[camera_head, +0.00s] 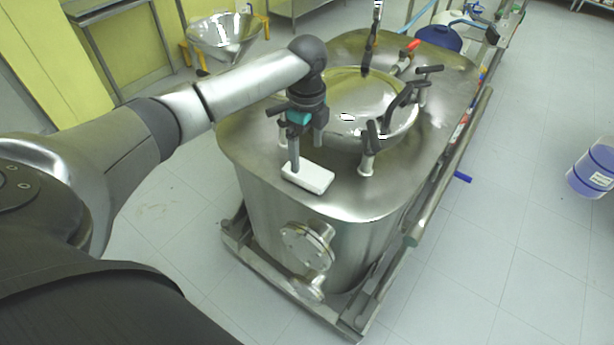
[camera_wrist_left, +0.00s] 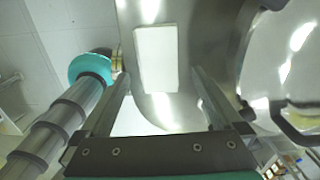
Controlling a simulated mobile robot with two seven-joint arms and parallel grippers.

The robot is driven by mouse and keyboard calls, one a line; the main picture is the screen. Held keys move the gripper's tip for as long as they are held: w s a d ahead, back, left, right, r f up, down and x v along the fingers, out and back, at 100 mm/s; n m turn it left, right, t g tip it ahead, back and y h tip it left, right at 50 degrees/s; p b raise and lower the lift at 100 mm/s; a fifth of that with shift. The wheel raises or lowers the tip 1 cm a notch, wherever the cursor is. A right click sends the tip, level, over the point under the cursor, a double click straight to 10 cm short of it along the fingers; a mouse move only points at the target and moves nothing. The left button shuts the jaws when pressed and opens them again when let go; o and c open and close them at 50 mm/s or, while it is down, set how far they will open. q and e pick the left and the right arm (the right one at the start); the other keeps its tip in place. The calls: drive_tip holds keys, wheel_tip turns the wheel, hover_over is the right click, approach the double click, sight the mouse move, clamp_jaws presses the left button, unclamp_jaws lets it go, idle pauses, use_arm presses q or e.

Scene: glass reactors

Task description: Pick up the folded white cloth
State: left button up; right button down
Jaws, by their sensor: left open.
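The folded white cloth (camera_head: 315,178) is a small flat white block lying on the steel top of the reactor vessel, near its front edge. It also shows in the left wrist view (camera_wrist_left: 156,55), beyond and between the two fingers. My left gripper (camera_head: 306,156) points down just above and behind the cloth, with its fingers apart and nothing between them. In the head view one finger overlaps the cloth's left end; I cannot tell whether it touches. The open fingers also show in the left wrist view (camera_wrist_left: 160,82). My right gripper is not in view.
The steel vessel (camera_head: 250,150) has a round domed lid (camera_head: 350,95) with black-handled clamps just behind the cloth. A flanged port (camera_head: 307,247) sticks out of its front. A steel funnel (camera_head: 223,32) stands behind, and a blue-and-white drum (camera_head: 592,172) is far right. Floor beside the vessel is clear.

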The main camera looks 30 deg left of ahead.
sight(307, 171)
use_arm(q)
drive_tip(key=f, duration=0.2)
drive_tip(key=f+b, duration=0.1)
drive_tip(key=f, duration=0.2)
drive_tip(key=shift+s+d+f, duration=0.15)
drive_tip(key=shift+s+f, duration=0.05)
drive_tip(key=shift+f, duration=0.15)
drive_tip(key=c, duration=1.1)
drive_tip(key=shift+c, duration=0.2)
drive_tip(key=shift+r, duration=0.15)
wheel_tip(307, 171, up, 20)
drive_tip(key=p, duration=0.4)
